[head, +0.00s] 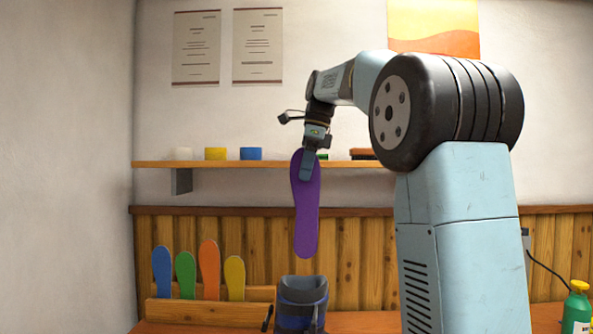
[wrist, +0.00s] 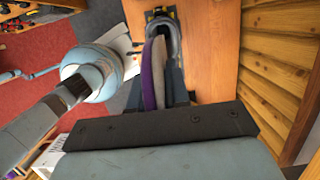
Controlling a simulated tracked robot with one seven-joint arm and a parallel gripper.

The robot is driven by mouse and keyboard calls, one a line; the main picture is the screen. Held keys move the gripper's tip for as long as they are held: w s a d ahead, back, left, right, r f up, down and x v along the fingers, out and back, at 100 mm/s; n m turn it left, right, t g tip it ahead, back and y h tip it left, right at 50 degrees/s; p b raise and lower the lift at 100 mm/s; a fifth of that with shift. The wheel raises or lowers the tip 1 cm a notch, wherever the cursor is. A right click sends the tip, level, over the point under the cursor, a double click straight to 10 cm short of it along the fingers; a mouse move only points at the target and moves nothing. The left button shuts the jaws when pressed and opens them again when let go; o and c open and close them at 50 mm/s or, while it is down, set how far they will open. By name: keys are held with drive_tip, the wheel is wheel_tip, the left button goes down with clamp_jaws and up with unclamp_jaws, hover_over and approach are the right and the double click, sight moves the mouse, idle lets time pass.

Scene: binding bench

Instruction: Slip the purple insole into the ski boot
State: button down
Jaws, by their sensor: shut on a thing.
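The purple insole (head: 306,215) hangs upright from my gripper (head: 308,165), which is shut on its upper end. In the head view, its lower end is a little above the ski boot (head: 302,295) and roughly in line with the opening. The boot is dark blue and grey, stands on the bench, and is cut off by the bottom edge. In the wrist view, the insole (wrist: 151,75) shows edge-on between the fingers of my gripper (wrist: 161,85), with the boot's grey rim (wrist: 163,25) beyond it. The inside of the boot is hidden in the head view.
A wooden rack (head: 205,312) with blue, green, orange and yellow insoles stands left of the boot. A shelf (head: 240,164) with small coloured items runs along the wall behind. A green bottle with a yellow top (head: 577,305) is at the far right.

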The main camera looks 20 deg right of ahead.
sight(316, 199)
drive_tip(key=shift+s+d+f+x, duration=0.2)
drive_tip(key=shift+d+x, duration=0.4)
drive_tip(key=shift+x, duration=2.8)
drive_tip(key=shift+s+d+f+x, duration=0.1)
drive_tip(key=shift+s+d+x, duration=0.35)
drive_tip(key=shift+x, duration=2.95)
drive_tip(key=shift+s+d+f+x, duration=0.15)
drive_tip(key=shift+d+x, duration=0.6)
drive_tip(key=shift+x, duration=2.65)
drive_tip(key=shift+w, duration=0.15)
drive_tip(key=c, duration=1)
unclamp_jaws()
drive_tip(key=v, duration=1.3)
drive_tip(key=shift+d+r, duration=0.1)
drive_tip(key=shift+r, duration=0.15)
